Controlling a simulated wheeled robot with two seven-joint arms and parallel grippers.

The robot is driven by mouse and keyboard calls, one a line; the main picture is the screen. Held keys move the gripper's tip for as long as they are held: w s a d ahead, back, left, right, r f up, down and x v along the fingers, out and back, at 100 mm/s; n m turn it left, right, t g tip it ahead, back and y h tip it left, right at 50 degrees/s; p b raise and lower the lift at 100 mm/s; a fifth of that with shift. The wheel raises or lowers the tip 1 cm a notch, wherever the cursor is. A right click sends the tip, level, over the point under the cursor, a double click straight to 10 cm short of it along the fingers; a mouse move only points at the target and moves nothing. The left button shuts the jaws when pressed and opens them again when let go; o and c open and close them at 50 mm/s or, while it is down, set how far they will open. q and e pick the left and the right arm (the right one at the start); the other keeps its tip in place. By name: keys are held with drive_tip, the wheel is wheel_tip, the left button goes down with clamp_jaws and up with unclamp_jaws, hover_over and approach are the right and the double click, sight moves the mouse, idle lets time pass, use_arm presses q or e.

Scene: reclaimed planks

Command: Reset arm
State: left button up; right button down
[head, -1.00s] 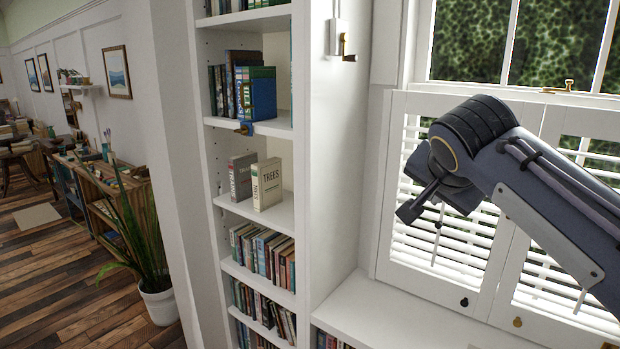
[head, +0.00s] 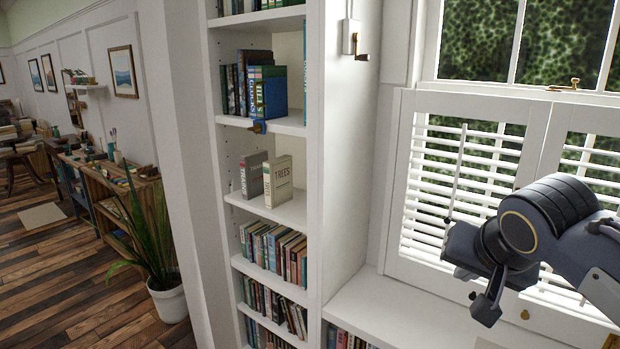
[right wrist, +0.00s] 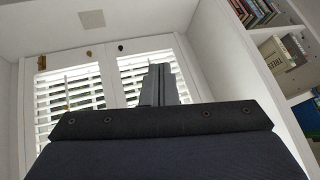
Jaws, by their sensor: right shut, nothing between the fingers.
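My right gripper (head: 487,300) is at the lower right of the head view, in front of the shuttered window and above the white window seat. It points down and is shut with nothing in it. In the right wrist view its dark fingers (right wrist: 160,85) show together in front of the shutters. My left gripper is not in view.
A white bookcase (head: 341,160) with books stands left of the window. The white window seat (head: 400,310) lies below the shutters (head: 460,185). A potted plant (head: 168,299) stands on the wood floor at left.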

drive_tip(key=s+a+f+n+g+y, duration=0.1)
drive_tip(key=s+f+n+y, duration=0.1)
drive_tip(key=s+f, duration=0.8)
drive_tip(key=s+a+f+n+g+y, duration=0.1)
drive_tip(key=s+a+f+y, duration=0.1)
drive_tip(key=s+f, duration=0.8)
drive_tip(key=shift+a+f+n+y, duration=0.2)
drive_tip(key=shift+a+n+y, duration=0.1)
drive_tip(key=shift+n, duration=0.1)
